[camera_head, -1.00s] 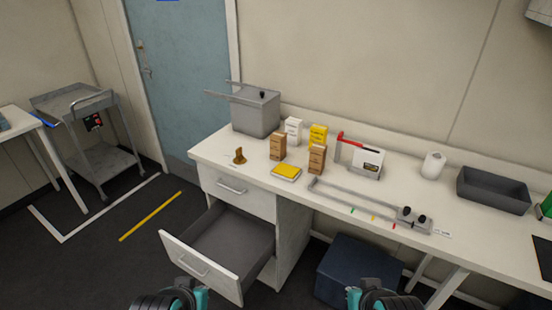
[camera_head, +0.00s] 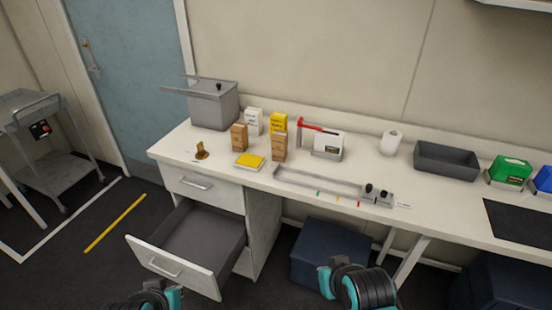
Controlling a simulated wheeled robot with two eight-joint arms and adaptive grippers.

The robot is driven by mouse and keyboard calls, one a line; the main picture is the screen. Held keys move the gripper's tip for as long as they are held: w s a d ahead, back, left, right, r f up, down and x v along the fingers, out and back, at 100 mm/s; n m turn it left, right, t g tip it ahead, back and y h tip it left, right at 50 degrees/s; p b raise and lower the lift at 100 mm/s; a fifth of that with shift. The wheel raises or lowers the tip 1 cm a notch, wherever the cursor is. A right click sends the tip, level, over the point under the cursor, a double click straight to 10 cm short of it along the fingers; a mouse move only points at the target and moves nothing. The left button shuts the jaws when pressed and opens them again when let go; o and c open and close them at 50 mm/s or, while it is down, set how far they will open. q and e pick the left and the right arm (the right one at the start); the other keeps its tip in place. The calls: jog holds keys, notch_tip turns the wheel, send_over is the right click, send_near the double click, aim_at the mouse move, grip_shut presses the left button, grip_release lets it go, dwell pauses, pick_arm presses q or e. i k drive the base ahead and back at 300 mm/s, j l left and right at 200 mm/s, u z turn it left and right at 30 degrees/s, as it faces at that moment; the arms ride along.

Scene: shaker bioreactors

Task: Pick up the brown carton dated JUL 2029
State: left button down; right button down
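Two brown cartons stand upright on the white bench: one on the left (camera_head: 239,137) and one on the right (camera_head: 279,147). Their print is too small to read, so I cannot tell which is dated JUL 2029. A white carton (camera_head: 254,121) and a yellow carton (camera_head: 279,122) stand just behind them. My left gripper (camera_head: 172,296) is at the bottom edge, below the open drawer. My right gripper (camera_head: 325,281) is low in front of the bench. Both are well away from the cartons, and their fingers are too unclear to judge.
An open drawer (camera_head: 160,262) juts out from the bench. A yellow pad (camera_head: 249,161) and a brown figure-like item (camera_head: 202,150) lie near the cartons. A grey lidded box (camera_head: 213,106) stands behind left. A sealer-like bar (camera_head: 330,184) and grey tray (camera_head: 446,159) are to the right.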

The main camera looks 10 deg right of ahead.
aim_at(279, 138)
jog(key=i+z, duration=0.25)
jog(key=i, duration=0.7)
